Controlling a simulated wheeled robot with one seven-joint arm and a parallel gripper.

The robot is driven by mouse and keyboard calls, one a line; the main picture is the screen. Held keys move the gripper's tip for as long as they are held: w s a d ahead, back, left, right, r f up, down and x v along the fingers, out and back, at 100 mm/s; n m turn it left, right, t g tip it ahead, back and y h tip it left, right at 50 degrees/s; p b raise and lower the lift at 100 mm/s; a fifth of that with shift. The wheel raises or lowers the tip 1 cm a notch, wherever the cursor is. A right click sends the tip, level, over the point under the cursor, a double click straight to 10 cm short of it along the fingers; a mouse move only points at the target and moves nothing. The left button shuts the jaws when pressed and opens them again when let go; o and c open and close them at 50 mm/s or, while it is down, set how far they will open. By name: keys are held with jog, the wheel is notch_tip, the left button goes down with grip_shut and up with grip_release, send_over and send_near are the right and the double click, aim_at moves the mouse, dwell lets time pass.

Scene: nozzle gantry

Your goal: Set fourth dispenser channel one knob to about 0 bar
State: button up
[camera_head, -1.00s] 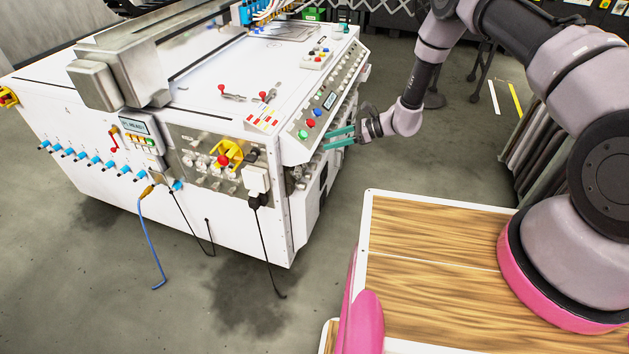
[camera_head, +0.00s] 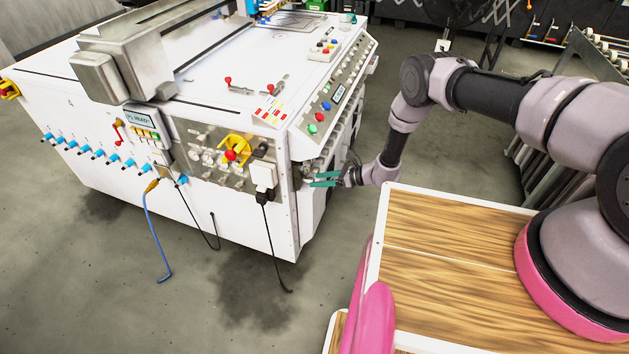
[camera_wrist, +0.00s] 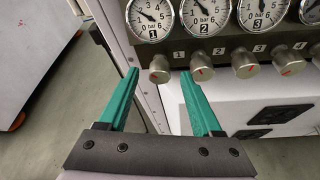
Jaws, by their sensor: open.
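In the wrist view, a row of round metal knobs sits below white pressure gauges on a dark panel. The leftmost knob (camera_wrist: 160,69) has a red mark and sits under the gauge labelled 1 (camera_wrist: 151,19). That gauge's needle points to the upper left; I cannot read its exact value. My gripper (camera_wrist: 159,73) is open, its two green fingers on either side of the leftmost knob, the right finger between it and the second knob (camera_wrist: 201,70). Contact is not clear. In the head view my gripper (camera_head: 323,180) is at the machine's right side, where the knobs are too small to tell.
More gauges and knobs continue to the right, including the third knob (camera_wrist: 245,65). A black socket (camera_wrist: 281,114) is below the panel. The white machine (camera_head: 240,215) has a sloped button panel (camera_head: 335,95) above my gripper. Grey floor is open at the left.

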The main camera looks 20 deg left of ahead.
jog(key=shift+x, duration=1.3)
grip_shut()
jog(key=shift+s+f+n+t+y, duration=0.1)
jog(key=shift+s+n+t+y, duration=0.15)
jog(key=shift+n+t, duration=1.45)
jog(key=shift+s+f+n+t+y, duration=0.15)
jog(key=shift+n+t, duration=0.7)
jog(key=shift+n, duration=1.65)
jog(key=shift+s+f+n+t+y, duration=0.15)
jog(key=shift+n+t+y, duration=0.15)
jog(key=shift+n+t, duration=1.4)
jog(key=shift+r+n+g, duration=0.1)
jog(key=shift+n+g, duration=0.35)
jog(key=shift+n, duration=0.15)
